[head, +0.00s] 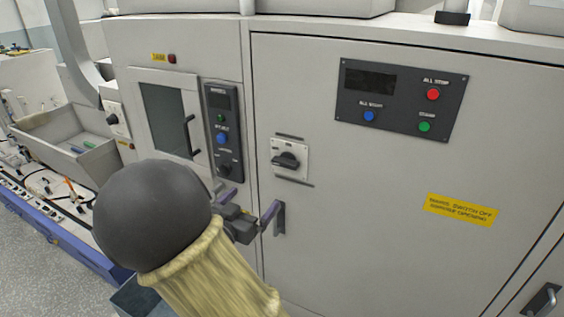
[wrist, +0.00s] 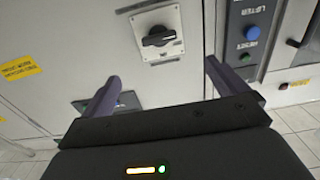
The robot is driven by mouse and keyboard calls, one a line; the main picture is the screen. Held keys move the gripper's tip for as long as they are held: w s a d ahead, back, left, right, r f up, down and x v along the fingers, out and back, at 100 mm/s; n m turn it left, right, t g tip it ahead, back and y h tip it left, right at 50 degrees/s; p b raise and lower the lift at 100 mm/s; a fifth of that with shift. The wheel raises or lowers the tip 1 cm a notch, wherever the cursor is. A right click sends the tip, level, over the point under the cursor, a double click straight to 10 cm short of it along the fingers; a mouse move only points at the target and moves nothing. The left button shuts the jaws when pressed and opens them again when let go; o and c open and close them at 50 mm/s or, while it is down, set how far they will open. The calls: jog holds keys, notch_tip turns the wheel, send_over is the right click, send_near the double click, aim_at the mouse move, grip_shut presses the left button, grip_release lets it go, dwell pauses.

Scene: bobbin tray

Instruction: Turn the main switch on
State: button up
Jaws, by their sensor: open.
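The main switch (head: 288,159) is a black rotary knob on a pale square plate, on the grey cabinet door. In the wrist view the switch (wrist: 159,37) is ahead of my gripper, between the lines of its two fingers, with its knob lying roughly across the plate. My gripper (head: 252,207) is open and empty, below and to the left of the switch in the head view. In the wrist view my gripper (wrist: 162,75) shows two purple-grey fingers spread wide, apart from the switch. The knob's position marks are too small to read.
A dark button panel (head: 223,130) is to the left, and a larger panel (head: 400,98) is at upper right. A yellow label (head: 461,209) is on the door. The door around the switch is flat.

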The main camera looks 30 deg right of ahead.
jog(key=shift+d, duration=0.15)
jog(key=p, duration=0.5)
send_near(283, 166)
jog(key=x, duration=0.9)
jog(key=shift+w+d+r, duration=0.1)
jog(key=shift+d, duration=0.1)
jog(key=c, duration=1)
